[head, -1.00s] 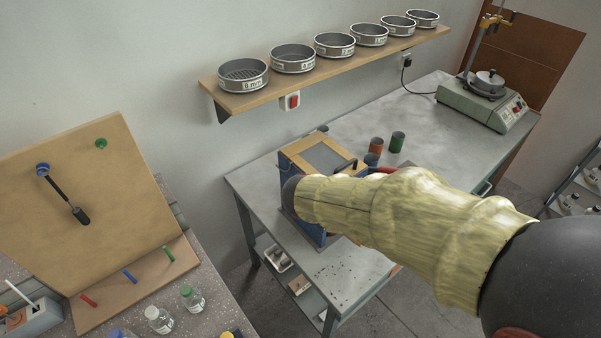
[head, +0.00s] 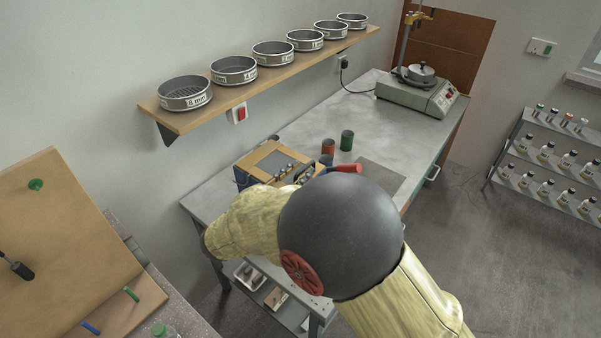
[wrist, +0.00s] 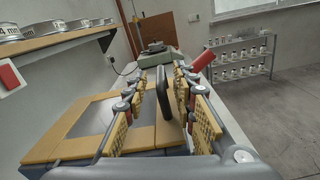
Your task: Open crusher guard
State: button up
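The crusher (head: 243,181) is a blue box on the bench, partly hidden behind my arm. On its top is the guard (head: 258,156), a tan-framed panel with a grey window, lying flat. The guard (wrist: 70,148) fills the lower left of the wrist view. A black upright bar handle (wrist: 180,92) stands at its right side. My gripper (wrist: 169,78) is open, with a yellow-padded finger on each side of the black handle, the right finger closer. Contact cannot be told. My gripper (head: 290,174) is small in the head view.
A red grip (wrist: 203,59) sticks up just right of my gripper. A red can (head: 327,147) and a green can (head: 347,140) stand behind the crusher. A shelf of sieves (head: 235,70) hangs on the wall above. The far bench (head: 370,112) is mostly clear.

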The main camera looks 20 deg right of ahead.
jog(key=shift+w+d, duration=0.4)
jog(key=shift+d, duration=0.15)
jog(key=c, duration=0.4)
grip_shut()
jog(key=shift+r, duration=0.1)
